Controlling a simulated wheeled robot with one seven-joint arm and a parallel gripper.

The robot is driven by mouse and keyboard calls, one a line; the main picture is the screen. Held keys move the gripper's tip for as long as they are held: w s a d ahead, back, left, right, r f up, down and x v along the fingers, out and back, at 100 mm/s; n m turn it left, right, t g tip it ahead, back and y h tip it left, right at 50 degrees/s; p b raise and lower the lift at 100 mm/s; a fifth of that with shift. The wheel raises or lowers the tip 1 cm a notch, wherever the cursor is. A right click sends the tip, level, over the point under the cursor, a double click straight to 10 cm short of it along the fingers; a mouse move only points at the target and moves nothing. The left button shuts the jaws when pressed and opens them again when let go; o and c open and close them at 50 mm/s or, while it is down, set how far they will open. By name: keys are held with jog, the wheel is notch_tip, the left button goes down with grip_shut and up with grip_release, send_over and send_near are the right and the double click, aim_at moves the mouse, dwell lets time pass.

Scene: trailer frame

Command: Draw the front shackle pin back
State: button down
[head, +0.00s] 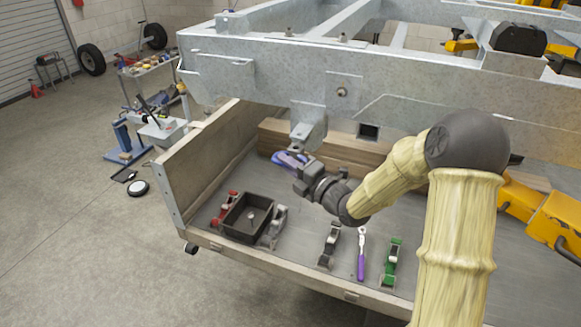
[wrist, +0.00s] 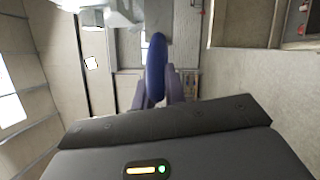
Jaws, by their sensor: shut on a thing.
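The front hanger bracket (head: 309,124) hangs below the grey steel trailer frame (head: 270,68), left of centre in the head view. I cannot clearly make out the shackle pin there. My gripper (head: 297,172) is just below and left of the bracket. In the wrist view my gripper (wrist: 157,92) is shut on a smooth, elongated blue piece (wrist: 156,60), which stands between the two fingers. The blue piece (head: 286,158) also shows in the head view, beyond the gripper. Whether it touches the bracket is hidden.
Below lies a wooden-sided bed (head: 200,159) with a dark tray (head: 238,232), a red tool (head: 225,207), a purple-handled ratchet (head: 361,255) and a green clamp-like tool (head: 391,262). Timber (head: 330,149) lies behind the gripper.

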jog(key=s+b, duration=0.1)
jog(key=s+a+b, duration=0.1)
jog(key=s+b, duration=0.1)
jog(key=shift+s+a+b, duration=0.1)
jog(key=shift+s+b, duration=0.05)
jog(key=shift+b, duration=0.15)
jog(key=c, duration=1.5)
grip_release()
jog(key=shift+o, duration=0.2)
